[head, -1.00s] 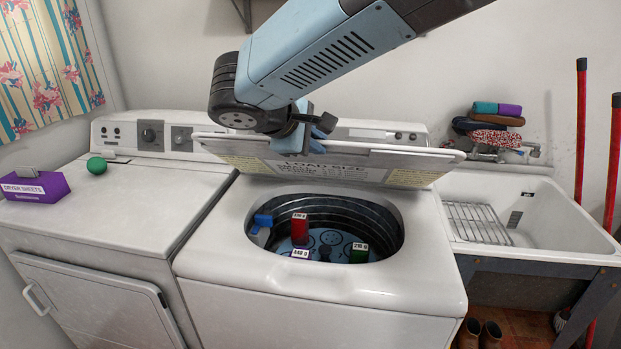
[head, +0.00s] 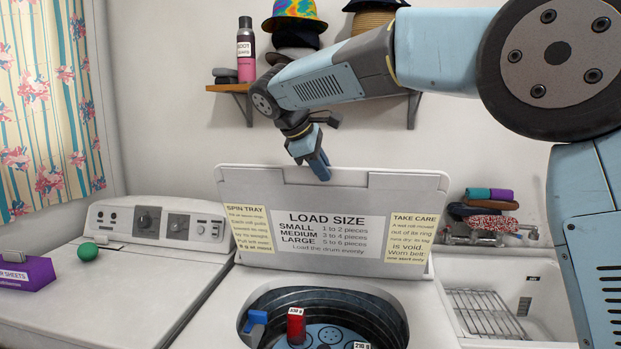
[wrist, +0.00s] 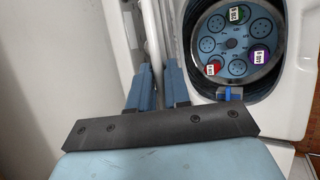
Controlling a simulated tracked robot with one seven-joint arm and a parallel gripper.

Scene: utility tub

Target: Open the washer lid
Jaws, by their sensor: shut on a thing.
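The white washer lid (head: 300,187) stands raised, nearly upright at the back of the washer (head: 215,318). Its inner face with the LOAD SIZE label shows toward me in the head view. My gripper (head: 320,170) is at the lid's top edge. In the wrist view my gripper's two blue fingers (wrist: 156,84) sit on either side of the lid's thin white edge (wrist: 152,45). The round drum opening (head: 330,297) is uncovered. Inside the drum are a red block (head: 296,328) and other tagged pieces, also visible in the wrist view (wrist: 235,17).
A blue part (head: 256,319) sits at the drum's left side. The dryer (head: 130,300) on the left carries a green ball (head: 87,251) and a purple box (head: 27,274). A sink (head: 530,300) is at right. A wall shelf (head: 230,88) with hats and a spray can is above.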

